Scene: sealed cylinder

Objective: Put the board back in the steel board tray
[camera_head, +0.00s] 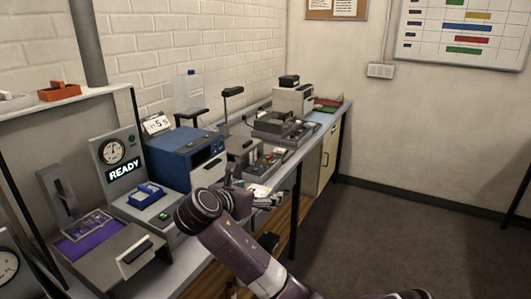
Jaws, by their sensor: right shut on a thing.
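My right arm reaches in from the bottom, and its gripper (270,198) is at the front edge of the bench, near the middle of the view. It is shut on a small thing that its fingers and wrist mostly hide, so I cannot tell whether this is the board. A small pale piece with a yellow patch (258,189) shows right beside the fingers. Behind them, grey trays (267,165) with small coloured parts lie on the bench. I cannot tell which one is the steel board tray. My left gripper is not in view.
A grey station with a dial and a READY display (124,171) stands at the left, with a blue tray (147,195) before it. A blue box (185,155) and a tall grey device (240,150) stand close behind my gripper. The floor at right is clear.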

